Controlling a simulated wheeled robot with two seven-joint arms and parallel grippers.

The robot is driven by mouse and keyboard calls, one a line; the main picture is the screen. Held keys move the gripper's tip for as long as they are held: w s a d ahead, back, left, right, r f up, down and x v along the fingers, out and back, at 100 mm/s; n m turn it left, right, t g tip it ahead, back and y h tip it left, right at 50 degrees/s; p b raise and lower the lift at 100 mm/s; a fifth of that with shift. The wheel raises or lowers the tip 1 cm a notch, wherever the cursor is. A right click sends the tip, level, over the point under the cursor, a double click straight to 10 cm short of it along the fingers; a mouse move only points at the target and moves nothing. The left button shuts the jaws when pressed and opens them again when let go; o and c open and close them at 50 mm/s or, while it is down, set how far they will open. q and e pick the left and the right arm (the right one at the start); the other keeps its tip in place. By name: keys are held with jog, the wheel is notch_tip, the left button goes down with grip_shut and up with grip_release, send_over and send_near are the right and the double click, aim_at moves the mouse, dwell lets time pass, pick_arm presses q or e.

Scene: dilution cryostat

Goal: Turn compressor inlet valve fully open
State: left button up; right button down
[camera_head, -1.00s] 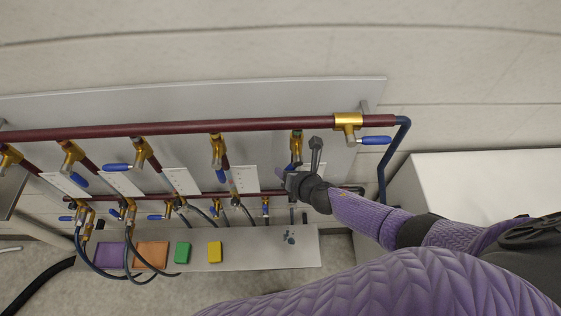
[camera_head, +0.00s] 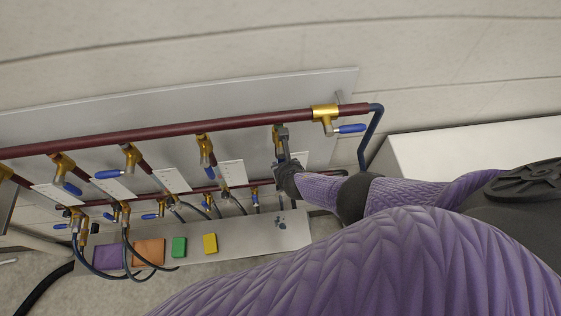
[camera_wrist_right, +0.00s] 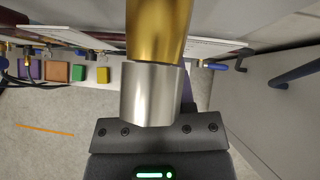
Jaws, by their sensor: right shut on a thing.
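In the head view, a row of brass valves with blue lever handles hangs from a dark red pipe. My right gripper (camera_head: 283,142) is at the rightmost hanging valve (camera_head: 275,136) and covers most of it. In the right wrist view, that valve's brass body (camera_wrist_right: 157,30) and a silver cylinder (camera_wrist_right: 152,93) fill the centre, close in front of the gripper's palm. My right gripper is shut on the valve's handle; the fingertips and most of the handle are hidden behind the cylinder. I cannot read any label. My left gripper is not in view.
The red pipe (camera_head: 200,129) runs across a grey back panel (camera_head: 190,100). A brass end valve (camera_head: 325,114) with a blue handle (camera_head: 350,128) sits just right of the gripper. A white box (camera_head: 465,160) stands at right. Coloured blocks and black hoses lie lower left.

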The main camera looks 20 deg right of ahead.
jog(key=shift+d, duration=0.15)
jog(key=shift+c, duration=2.3)
grip_release()
jog(key=shift+s, duration=0.1)
jog(key=shift+r, duration=0.2)
jog(key=p+v, duration=0.8)
jog(key=v, duration=0.1)
jog(key=shift+s+p, duration=0.3)
jog(key=shift+p, duration=0.05)
jog(key=shift+r, duration=0.1)
